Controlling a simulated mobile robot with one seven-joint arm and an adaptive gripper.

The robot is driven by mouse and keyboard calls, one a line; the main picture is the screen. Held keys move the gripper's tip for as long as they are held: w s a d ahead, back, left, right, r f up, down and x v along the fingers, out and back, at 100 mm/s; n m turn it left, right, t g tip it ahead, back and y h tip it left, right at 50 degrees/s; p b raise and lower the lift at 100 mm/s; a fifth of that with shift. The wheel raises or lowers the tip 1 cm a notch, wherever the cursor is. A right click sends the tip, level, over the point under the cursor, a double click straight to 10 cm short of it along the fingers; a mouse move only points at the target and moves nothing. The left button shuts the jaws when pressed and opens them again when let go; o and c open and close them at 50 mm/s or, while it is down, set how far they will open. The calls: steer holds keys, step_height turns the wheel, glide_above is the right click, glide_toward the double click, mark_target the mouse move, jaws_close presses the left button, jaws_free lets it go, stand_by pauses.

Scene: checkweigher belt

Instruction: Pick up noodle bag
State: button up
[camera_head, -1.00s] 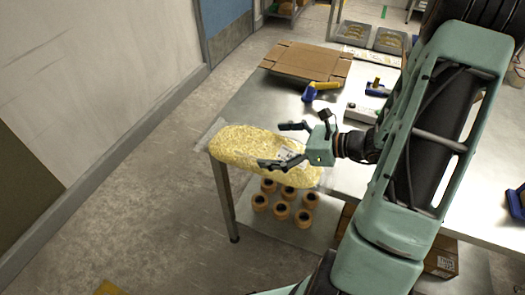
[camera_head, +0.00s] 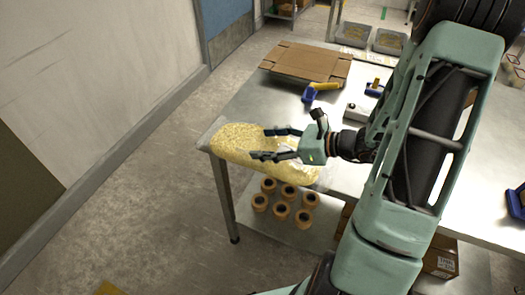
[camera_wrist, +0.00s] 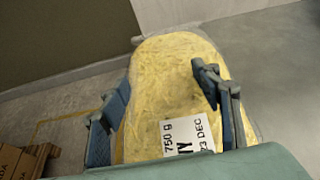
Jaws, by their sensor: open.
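The noodle bag (camera_head: 240,140) is a clear bag of yellow noodles lying at the near left corner of the metal table. My gripper (camera_head: 266,144) is open over the bag's right part in the head view, hiding some of it. In the wrist view the bag (camera_wrist: 172,70) lies between the two spread fingers of my gripper (camera_wrist: 165,95). A white label with black print (camera_wrist: 190,138) shows on the bag near the palm. I cannot tell whether the fingers touch the bag.
A flattened cardboard box (camera_head: 305,61) lies on the metal table (camera_head: 262,98) behind the bag. Blue-and-yellow tape dispensers (camera_head: 320,91) lie to its right. Several tape rolls (camera_head: 284,192) sit on the shelf below. Grey bins (camera_head: 388,41) stand farther back.

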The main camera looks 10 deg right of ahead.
mark_target(267, 149)
steer(key=shift+s+d+f, duration=0.1)
steer(key=shift+d+f, duration=0.05)
steer(key=shift+f, duration=0.25)
jaws_close()
steer(key=shift+r, duration=0.2)
steer(key=shift+w+r+p, duration=0.2)
steer(key=shift+r+p, duration=0.25)
steer(key=shift+p, duration=0.05)
steer(key=r+p, duration=0.2)
steer(key=r, duration=0.1)
steer(key=shift+s+r, duration=0.15)
steer(key=shift+s, duration=0.05)
steer(key=s+r+p, duration=0.9)
steer(key=s+p, duration=0.4)
steer(key=p, duration=0.2)
steer(key=shift+s, duration=0.25)
